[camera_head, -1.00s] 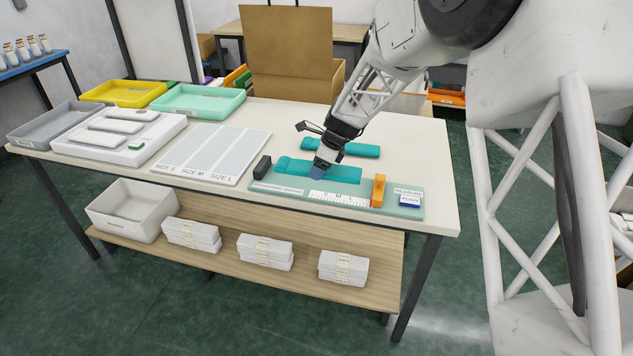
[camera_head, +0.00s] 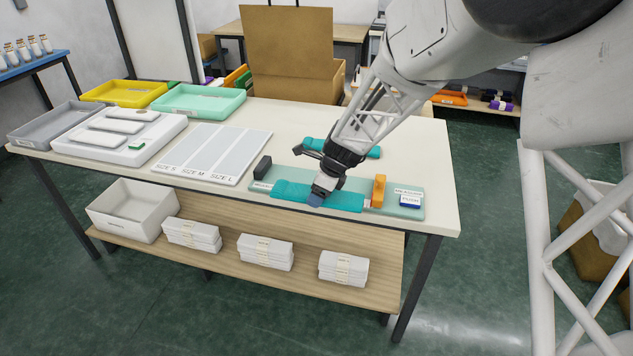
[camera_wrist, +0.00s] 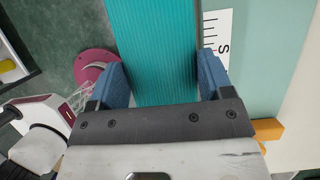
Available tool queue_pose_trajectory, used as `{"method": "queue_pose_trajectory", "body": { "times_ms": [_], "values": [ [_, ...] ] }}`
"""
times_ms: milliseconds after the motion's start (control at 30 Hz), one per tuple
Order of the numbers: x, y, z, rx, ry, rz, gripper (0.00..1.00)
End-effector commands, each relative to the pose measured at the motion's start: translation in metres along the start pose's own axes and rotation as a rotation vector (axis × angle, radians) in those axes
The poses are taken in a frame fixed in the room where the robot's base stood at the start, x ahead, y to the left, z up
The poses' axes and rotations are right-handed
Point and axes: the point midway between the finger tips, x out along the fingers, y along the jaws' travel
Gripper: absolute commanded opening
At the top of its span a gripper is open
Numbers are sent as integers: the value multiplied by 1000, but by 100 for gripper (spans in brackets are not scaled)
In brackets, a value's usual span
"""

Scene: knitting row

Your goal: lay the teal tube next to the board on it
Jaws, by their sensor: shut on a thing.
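My gripper (camera_head: 319,199) has its blue fingertips on either side of a flat ribbed teal tube (camera_head: 286,192). The tube also shows between the fingers in the wrist view (camera_wrist: 155,45). It lies lengthwise over the front part of the grey-green measuring board (camera_head: 402,212) and hides most of its ruler. In the wrist view, a strip of the ruler (camera_wrist: 210,48) shows to the right of the tube. I cannot tell whether the tube touches the board. A second teal tube (camera_head: 365,151) lies on the table behind the board, partly hidden by my gripper.
A dark block (camera_head: 262,167) stands at the board's left end and an orange block (camera_head: 378,191) near its right end. The table is clear at the right.

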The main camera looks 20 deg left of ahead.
Motion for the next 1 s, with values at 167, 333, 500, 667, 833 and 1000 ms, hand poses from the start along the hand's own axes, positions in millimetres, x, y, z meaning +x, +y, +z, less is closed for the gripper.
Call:
{"method": "queue_pose_trajectory", "body": {
  "times_ms": [167,333,500,667,833,1000],
  "values": [
    [1,-3,2,0,0,1,51],
    [5,-15,7,0,0,1,51],
    [12,-35,16,0,0,0,51],
    [18,-55,26,0,0,0,51],
    [24,-75,35,-1,0,0,51],
    [31,-95,45,0,0,1,51]
  ]
}}
